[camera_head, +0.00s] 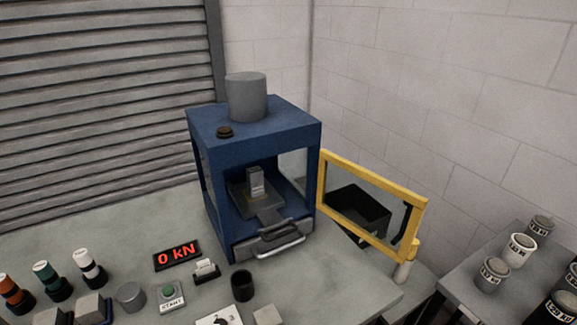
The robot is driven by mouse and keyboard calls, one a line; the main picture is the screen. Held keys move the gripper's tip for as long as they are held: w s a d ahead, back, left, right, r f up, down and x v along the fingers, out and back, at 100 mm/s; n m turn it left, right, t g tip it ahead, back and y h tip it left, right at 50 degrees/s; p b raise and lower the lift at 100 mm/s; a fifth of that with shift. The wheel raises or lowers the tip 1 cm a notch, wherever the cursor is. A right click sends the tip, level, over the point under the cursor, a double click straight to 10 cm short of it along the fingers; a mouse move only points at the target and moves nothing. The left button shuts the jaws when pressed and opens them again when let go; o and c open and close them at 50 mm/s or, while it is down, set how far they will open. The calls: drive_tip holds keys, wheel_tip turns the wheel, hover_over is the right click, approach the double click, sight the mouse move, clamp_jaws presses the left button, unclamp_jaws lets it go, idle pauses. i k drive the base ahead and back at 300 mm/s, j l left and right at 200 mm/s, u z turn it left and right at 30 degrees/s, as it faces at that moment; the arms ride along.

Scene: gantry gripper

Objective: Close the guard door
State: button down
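The guard door (372,167) is a yellow frame with a clear pane. It stands open, swung out to the right from the right front post of the blue press (262,133). A dark upright handle (410,226) shows near its free edge. The front of the press is uncovered. Inside, a small grey block (256,182) stands on a plate, above a grey drawer-like tray (272,238) with a bar handle at the front. My gripper is not in view.
A black bin (357,212) shows through the door pane. A pale cylinder with a yellow top (403,271) stands by the door's lower free corner. A black cup (242,285), START button (168,293) and "0 kN" display (177,255) are in front. Several cans stand on a right-hand table (464,271).

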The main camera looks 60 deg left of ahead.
sight(417, 204)
drive_tip(key=u, duration=1.65)
drive_tip(key=i+l+z, duration=0.2)
drive_tip(key=z, duration=0.2)
drive_tip(key=i+l+z, duration=0.2)
drive_tip(key=z, duration=0.15)
drive_tip(key=i+l+z, duration=0.15)
drive_tip(key=z, duration=0.25)
drive_tip(key=i, duration=0.1)
